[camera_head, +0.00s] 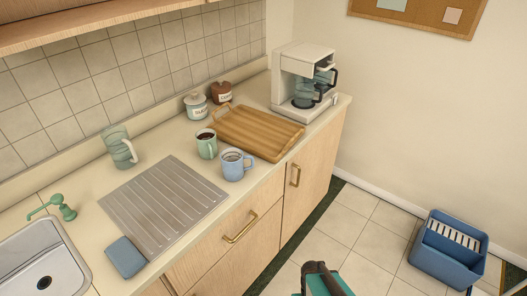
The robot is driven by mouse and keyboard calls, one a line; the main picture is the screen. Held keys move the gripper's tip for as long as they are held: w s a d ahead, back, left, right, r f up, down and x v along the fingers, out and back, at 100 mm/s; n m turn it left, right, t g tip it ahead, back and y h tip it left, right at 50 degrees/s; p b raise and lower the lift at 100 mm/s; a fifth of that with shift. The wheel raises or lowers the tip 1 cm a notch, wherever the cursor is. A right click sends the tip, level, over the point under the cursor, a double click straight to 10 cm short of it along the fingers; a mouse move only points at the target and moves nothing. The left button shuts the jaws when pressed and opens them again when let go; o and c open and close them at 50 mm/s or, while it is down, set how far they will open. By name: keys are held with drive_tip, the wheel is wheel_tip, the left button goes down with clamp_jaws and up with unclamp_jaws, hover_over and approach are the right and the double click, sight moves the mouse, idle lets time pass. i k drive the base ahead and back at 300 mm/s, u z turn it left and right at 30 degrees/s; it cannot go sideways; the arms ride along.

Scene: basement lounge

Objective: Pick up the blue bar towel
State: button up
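A folded blue cloth (126,257), which looks like the bar towel, lies flat on the counter at the lower left. It is between the sink and the front edge, just below the ridged metal drainboard. Nothing covers it. A dark and teal part of my own arm shows at the bottom edge, over the floor and well to the right of the cloth. I can make out no gripper fingers there, and nothing of mine touches the cloth.
The sink (42,268) and green tap (60,206) are left of the cloth; the drainboard (165,203) is behind it. Mugs, a glass pitcher (119,147), canisters, a wooden tray (258,131) and a coffee maker (302,78) stand farther back. A blue bin (445,262) sits on open floor.

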sight(125, 257)
drive_tip(key=z, duration=0.35)
drive_tip(key=k, duration=1.4)
drive_tip(key=u, duration=0.9)
drive_tip(key=i, duration=0.9)
